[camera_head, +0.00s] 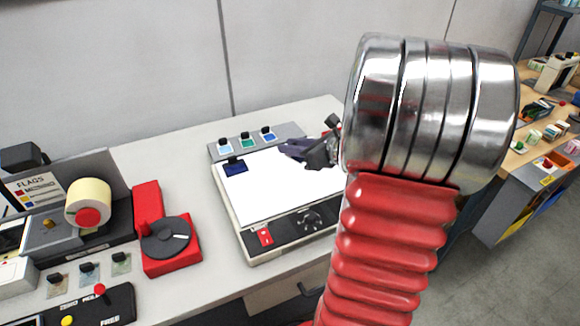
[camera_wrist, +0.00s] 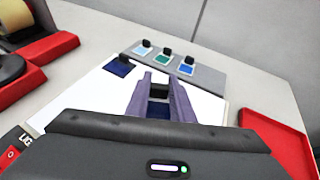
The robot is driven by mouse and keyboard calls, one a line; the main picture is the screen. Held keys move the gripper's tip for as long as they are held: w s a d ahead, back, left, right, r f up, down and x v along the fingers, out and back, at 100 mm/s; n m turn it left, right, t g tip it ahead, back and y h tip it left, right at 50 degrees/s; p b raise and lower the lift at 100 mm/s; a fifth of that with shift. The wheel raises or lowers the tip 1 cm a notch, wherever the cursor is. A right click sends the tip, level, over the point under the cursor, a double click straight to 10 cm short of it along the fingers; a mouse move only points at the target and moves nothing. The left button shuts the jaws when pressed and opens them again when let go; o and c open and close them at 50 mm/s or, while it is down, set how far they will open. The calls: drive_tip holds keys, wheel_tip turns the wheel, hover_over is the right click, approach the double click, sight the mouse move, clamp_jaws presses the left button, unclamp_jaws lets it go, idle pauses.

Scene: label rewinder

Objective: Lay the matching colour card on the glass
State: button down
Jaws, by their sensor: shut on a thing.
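The white glass (camera_head: 275,192) is the lit top of a box on the bench; it also shows in the wrist view (camera_wrist: 95,95). A dark blue card (camera_head: 235,168) with a black knob lies at its far left corner, also in the wrist view (camera_wrist: 119,67). My gripper (camera_head: 318,152) is over the far right part of the glass. In the wrist view its purple fingers (camera_wrist: 160,90) are shut on the black knob of a dark blue card (camera_wrist: 158,110). The card is partly hidden by the fingers and wrist. I cannot tell whether it touches the glass.
A grey rack (camera_head: 215,150) behind the glass holds a light blue card (camera_head: 225,147), a teal card (camera_head: 248,143) and a blue card (camera_head: 268,137). A red tray (camera_wrist: 275,135) is right of the box. A red device (camera_head: 168,240) stands left. My arm hides the right side.

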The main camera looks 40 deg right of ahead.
sight(292, 171)
drive_tip(key=shift+f, duration=1.45)
drive_tip(key=shift+f, duration=0.1)
drive_tip(key=shift+f, duration=1.75)
drive_tip(key=shift+f, duration=0.1)
drive_tip(key=c, duration=1.5)
unclamp_jaws()
drive_tip(key=shift+c, duration=0.2)
